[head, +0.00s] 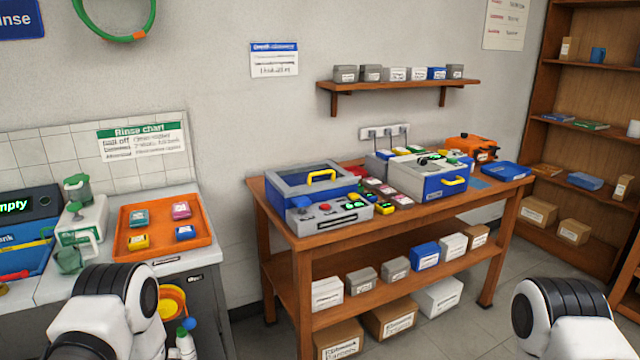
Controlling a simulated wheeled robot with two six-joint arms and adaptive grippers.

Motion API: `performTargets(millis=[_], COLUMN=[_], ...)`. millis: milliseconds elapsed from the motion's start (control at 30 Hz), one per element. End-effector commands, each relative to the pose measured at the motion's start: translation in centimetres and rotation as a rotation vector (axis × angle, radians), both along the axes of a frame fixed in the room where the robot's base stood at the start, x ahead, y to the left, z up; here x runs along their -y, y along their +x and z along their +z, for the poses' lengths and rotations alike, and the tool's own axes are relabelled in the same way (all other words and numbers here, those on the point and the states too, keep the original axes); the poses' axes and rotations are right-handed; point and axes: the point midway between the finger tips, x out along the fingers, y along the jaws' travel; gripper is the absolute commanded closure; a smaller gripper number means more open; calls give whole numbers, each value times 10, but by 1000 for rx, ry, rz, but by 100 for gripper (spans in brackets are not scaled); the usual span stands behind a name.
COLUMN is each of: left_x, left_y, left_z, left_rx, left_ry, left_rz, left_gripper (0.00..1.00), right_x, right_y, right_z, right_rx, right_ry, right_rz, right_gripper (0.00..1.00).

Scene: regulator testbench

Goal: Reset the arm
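In the head view, parts of my two white and black arms show at the bottom, one at the lower left and one at the lower right. Neither gripper is in view, so I cannot see whether either holds anything. A wooden workbench (273,193) stands ahead in the middle. On it are a blue case with a clear lid and yellow handle (312,180), a grey control panel with coloured buttons (330,216), and a white and blue unit (428,177) with a yellow handle.
At left, an orange tray (160,257) with several coloured blocks sits on a counter beside a white and green device (82,217). A wall shelf (400,86) holds small boxes. A bookcase (538,95) stands at right. Floor (455,325) shows between bench and right arm.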

Motion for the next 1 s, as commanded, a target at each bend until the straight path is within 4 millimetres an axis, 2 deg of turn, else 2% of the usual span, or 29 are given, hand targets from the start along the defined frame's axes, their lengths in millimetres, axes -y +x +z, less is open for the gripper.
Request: performTargets(millis=[33,67,100,167,200,267,300,400,500,600,867,900,933,1000], left_x=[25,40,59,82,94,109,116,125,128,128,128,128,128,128], left_y=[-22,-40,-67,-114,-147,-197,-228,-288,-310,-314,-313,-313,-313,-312], left_z=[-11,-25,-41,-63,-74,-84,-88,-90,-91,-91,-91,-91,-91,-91], left_rx=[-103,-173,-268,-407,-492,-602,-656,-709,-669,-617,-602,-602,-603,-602], left_ry=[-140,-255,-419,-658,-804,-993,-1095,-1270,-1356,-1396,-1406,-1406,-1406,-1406], left_rz=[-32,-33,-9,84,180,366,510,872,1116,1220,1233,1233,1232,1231], left_gripper=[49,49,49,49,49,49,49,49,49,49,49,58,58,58], right_x=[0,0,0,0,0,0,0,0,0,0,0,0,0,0], right_y=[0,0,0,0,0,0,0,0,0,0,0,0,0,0], right_z=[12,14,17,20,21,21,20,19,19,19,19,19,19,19], right_rx=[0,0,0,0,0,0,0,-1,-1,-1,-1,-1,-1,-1], right_ry=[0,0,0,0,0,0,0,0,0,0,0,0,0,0], right_rz=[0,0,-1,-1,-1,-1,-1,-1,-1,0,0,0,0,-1], right_gripper=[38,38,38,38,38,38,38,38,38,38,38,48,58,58])
